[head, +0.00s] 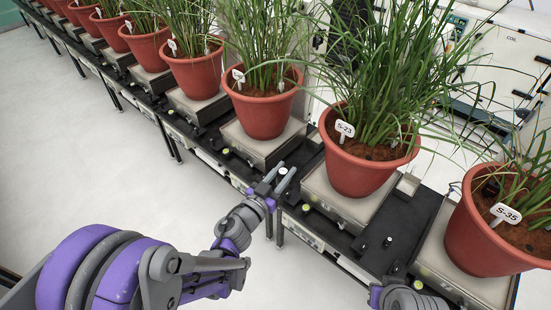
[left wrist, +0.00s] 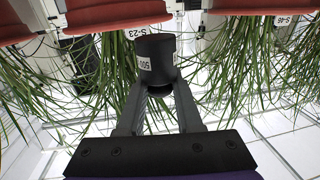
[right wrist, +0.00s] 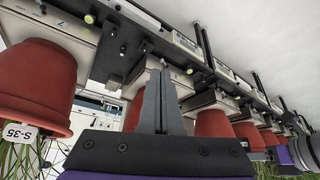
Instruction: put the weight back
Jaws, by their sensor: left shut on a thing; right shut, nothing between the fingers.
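My left gripper (head: 277,178) is shut on a black cylindrical weight (left wrist: 155,48) with a white label that seems to read 500. It holds the weight at the front edge of the bench, left of and in front of the pot S-23 (head: 352,170). Whether the weight touches the bench cannot be told. That pot stands on a pale scale (head: 340,208). My right gripper (right wrist: 160,82) is shut and empty, shown in the right wrist view with its fingers together near the bench; in the head view only part of my right arm shows at the bottom.
The pot S-35 (head: 480,240) stands on a scale at the right. Another pot (head: 262,112) and more red pots with grass line the bench to the far left. A small black knob-like thing (head: 388,242) stands on the black bench strip between scales. Floor at left is clear.

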